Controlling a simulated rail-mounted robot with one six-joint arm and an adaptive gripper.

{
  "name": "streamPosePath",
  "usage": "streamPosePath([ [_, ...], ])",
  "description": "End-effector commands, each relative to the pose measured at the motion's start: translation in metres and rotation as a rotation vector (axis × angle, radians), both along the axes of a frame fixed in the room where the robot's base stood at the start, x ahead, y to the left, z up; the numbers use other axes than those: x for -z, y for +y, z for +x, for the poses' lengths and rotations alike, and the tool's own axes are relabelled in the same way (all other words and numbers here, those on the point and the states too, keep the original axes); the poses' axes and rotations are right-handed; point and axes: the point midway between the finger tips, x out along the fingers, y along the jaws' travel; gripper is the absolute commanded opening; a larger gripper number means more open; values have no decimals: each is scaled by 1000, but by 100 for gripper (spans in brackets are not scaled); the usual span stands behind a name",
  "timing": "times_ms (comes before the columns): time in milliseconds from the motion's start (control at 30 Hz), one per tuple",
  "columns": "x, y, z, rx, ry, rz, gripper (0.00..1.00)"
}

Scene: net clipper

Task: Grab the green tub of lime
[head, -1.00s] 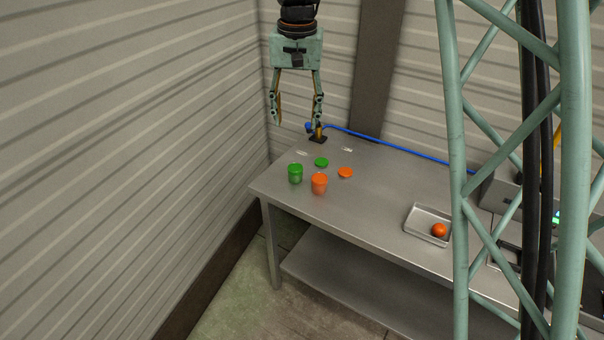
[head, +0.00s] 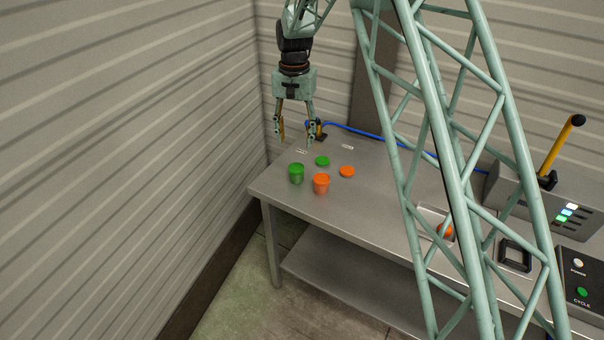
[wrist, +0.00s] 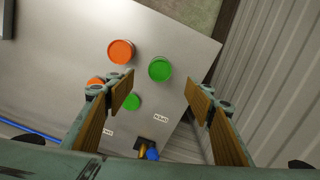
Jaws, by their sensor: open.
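The green tub (head: 296,174) stands upright on the metal table near its left corner. In the wrist view the green tub (wrist: 160,69) shows from above, ahead of and between the lines of the two fingers. My gripper (head: 296,143) is open and empty, pointing down above the table behind the tub. Its fingers also show in the wrist view (wrist: 162,90), wide apart. A green lid (head: 322,161) lies flat on the table behind and to the right of the tub. Whether the tub holds anything cannot be told.
An orange tub (head: 321,184) stands close to the right of the green one, with an orange lid (head: 347,171) behind it. A blue hose (head: 365,134) runs along the back. A tray with an orange ball (head: 444,230) sits farther right, partly behind my arm.

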Motion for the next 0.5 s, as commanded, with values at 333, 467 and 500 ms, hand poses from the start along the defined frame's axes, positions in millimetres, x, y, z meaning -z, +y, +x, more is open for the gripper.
streamPosePath([
  [333,15,7,6,5,7,-1,49],
  [467,14,7,6,5,7,-1,49],
  [500,14,7,6,5,7,-1,49],
])
